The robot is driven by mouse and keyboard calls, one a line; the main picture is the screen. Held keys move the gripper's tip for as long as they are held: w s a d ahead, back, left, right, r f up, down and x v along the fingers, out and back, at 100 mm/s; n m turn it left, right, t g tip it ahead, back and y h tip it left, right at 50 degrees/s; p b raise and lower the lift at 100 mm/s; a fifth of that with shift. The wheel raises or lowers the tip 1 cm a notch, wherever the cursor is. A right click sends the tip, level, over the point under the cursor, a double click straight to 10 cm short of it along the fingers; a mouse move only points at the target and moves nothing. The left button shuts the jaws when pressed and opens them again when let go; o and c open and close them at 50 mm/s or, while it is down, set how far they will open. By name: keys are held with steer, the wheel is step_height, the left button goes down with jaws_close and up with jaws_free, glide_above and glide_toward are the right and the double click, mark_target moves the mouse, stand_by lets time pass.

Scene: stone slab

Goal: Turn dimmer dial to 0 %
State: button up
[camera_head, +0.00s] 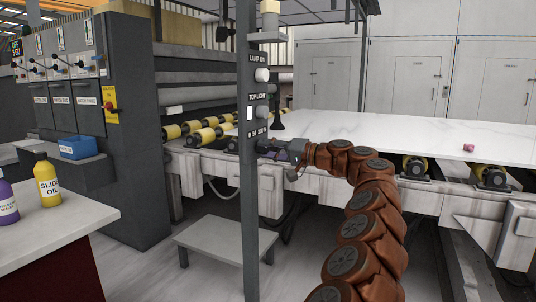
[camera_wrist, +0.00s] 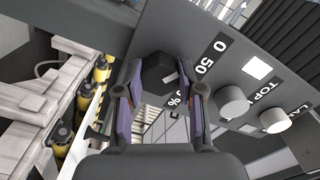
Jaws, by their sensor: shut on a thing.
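The dimmer dial (camera_wrist: 157,76) is a dark, faceted knob on the grey panel, beside printed marks "0", "50" and a partly hidden "%" (camera_wrist: 181,99). A short light mark shows on the dial's right side, toward the printed scale; its exact setting is hard to read. My gripper (camera_wrist: 159,84) has one finger on each side of the dial and is shut on it. The dial is not clear there.
Above the dial on the post are a white top light switch (camera_head: 249,113) and a round lamp knob (camera_head: 262,74). A white stone slab (camera_head: 400,130) on rollers lies behind my arm. A low grey step (camera_head: 225,245) stands by the post.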

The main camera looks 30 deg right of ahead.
steer(key=shift+f, duration=0.1)
stand_by(0.5)
steer(key=o, duration=1.1)
steer(key=shift+o, duration=0.2)
steer(key=v, duration=1.2)
